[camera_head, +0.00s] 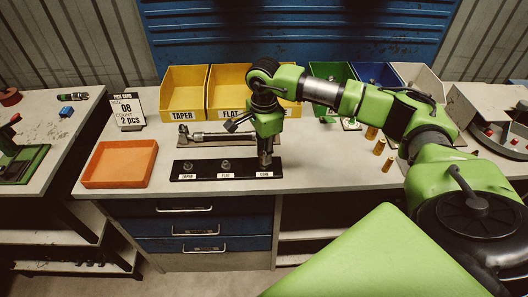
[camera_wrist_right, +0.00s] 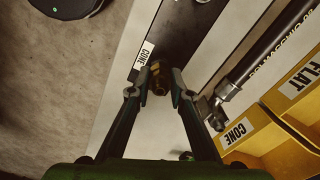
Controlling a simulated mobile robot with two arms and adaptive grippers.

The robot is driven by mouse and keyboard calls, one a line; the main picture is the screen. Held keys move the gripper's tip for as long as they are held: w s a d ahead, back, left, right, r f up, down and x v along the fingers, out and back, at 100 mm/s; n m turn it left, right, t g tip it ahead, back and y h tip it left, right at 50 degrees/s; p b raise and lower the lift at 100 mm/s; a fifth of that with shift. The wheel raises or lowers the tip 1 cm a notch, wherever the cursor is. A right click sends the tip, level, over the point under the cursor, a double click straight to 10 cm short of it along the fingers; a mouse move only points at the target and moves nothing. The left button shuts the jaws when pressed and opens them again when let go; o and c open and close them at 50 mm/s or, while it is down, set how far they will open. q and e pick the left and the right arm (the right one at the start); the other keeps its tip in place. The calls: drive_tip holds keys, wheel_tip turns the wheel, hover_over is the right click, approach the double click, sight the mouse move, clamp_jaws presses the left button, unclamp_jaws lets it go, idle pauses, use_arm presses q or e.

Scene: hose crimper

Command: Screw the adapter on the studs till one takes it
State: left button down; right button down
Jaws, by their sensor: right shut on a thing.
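A black stud plate (camera_head: 210,177) lies near the bench's front edge, with labels TAPER, FLAT and CONE from left to right. The taper stud (camera_head: 187,167) and flat stud (camera_head: 225,165) stand bare. My right gripper (camera_head: 265,160) points down at the plate's right end, above the CONE label, and hides the cone stud. In the right wrist view, its two fingers (camera_wrist_right: 159,88) are shut on a brass adapter (camera_wrist_right: 156,77) beside the plate's CONE label (camera_wrist_right: 144,54). I cannot tell whether the adapter touches the stud. My left gripper is not in view.
An orange tray (camera_head: 115,175) sits at the left. A long tool (camera_head: 213,136) lies behind the plate. Yellow bins (camera_head: 185,113) stand behind it, then green (camera_head: 335,72), blue (camera_head: 378,73) and white (camera_head: 418,76) bins. Brass fittings (camera_head: 380,147) stand at the right by my arm.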

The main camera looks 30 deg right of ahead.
drive_tip(key=m, duration=0.3)
drive_tip(key=shift+m, duration=0.3)
drive_tip(key=c, duration=1.8)
unclamp_jaws()
drive_tip(key=shift+m, duration=0.4)
drive_tip(key=shift+o, duration=0.2)
wheel_tip(320, 180, up, 12)
